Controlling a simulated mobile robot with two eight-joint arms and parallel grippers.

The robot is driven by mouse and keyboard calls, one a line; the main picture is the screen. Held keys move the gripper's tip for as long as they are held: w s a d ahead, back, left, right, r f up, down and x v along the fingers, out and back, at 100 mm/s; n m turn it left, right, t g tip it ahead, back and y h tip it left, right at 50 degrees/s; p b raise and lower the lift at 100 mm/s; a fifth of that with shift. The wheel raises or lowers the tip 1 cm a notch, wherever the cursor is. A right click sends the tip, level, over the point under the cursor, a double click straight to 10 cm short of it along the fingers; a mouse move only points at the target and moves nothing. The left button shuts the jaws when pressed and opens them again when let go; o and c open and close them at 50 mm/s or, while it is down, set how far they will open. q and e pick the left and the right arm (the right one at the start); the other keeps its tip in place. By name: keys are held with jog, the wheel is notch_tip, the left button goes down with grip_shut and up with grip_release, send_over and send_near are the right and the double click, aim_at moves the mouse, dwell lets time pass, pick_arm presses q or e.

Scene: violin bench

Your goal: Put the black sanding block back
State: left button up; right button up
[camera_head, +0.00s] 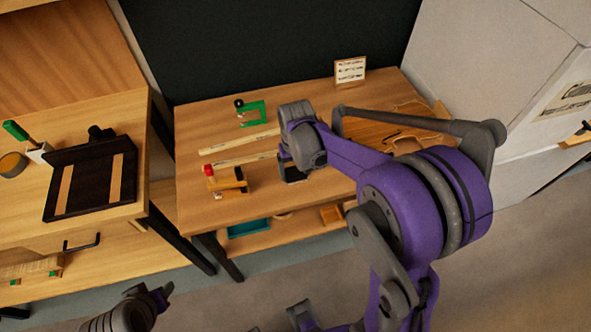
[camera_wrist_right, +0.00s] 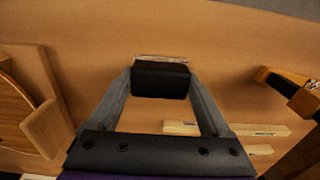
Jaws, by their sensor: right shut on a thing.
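The black sanding block (camera_wrist_right: 160,82) is between the two grey fingers of my right gripper (camera_wrist_right: 158,88) in the right wrist view. A pale speckled strip shows along its far edge. In the head view my right gripper (camera_head: 294,165) is low over the workbench (camera_head: 222,132), left of the violin body. The dark block (camera_head: 291,174) is partly hidden there by the gripper. I cannot tell whether it touches the bench top. Part of my left arm shows at the bottom left, but its fingers cannot be seen.
Two pale wooden strips (camera_head: 238,141), a green clamp (camera_head: 252,113) and a wooden clamp with a red knob (camera_head: 226,180) lie left of the gripper. A violin body (camera_head: 385,132) lies right. A small sign (camera_head: 350,70) stands behind. A side table (camera_head: 25,212) holds a dark board (camera_head: 92,180).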

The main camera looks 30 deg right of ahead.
aim_at(296, 171)
jog(key=o, duration=1.3)
jog(key=shift+c, duration=0.2)
jog(key=shift+r, duration=0.4)
notch_tip(296, 171, up, 11)
jog(key=p, duration=0.1)
jog(key=s+a+f+n+t, duration=0.1)
jog(key=s+a+f+t, duration=0.1)
jog(key=s, duration=0.6)
jog(key=s+a+f+n+t, duration=0.1)
jog(key=s+a+f+t, duration=0.1)
jog(key=s, duration=0.6)
jog(key=a+t, duration=0.1)
jog(key=a, duration=0.1)
jog(key=shift+a+n, duration=0.3)
jog(key=shift+a, duration=0.1)
jog(key=shift+w, duration=0.1)
